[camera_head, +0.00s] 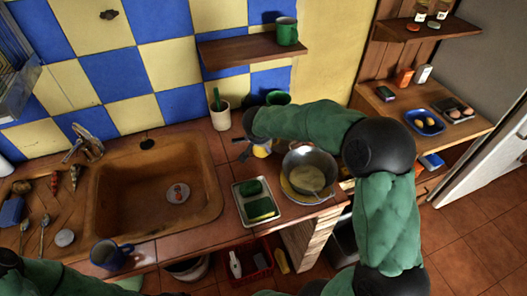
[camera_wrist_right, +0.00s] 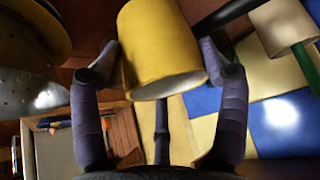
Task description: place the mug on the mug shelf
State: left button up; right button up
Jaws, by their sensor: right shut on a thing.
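A yellow mug (camera_wrist_right: 160,45) is between the two fingers of my right gripper (camera_wrist_right: 165,68) in the right wrist view, and the fingers are shut on it. In the head view a small part of the yellow mug (camera_head: 262,150) shows beside my right gripper (camera_head: 250,146), low over the counter behind the metal bowl; the arm hides the rest. The wooden mug shelf (camera_head: 235,54) is on the tiled wall above, with a green mug (camera_head: 287,31) at its right end. My left arm enters at the lower left, and its gripper is out of view.
A white pot (camera_head: 220,115) and a green vessel (camera_head: 277,97) stand near the wall. A blue mug (camera_head: 110,255) is by the sink (camera_head: 205,195). The shelf's left part is bare.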

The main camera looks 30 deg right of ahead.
aim_at(262, 151)
jog(key=shift+f+b, duration=0.7)
jog(key=shift+f, duration=2.1)
jog(key=shift+f+b, duration=0.2)
jog(key=shift+b, duration=0.1)
jog(key=o, duration=1.3)
jog(key=shift+r, duration=0.1)
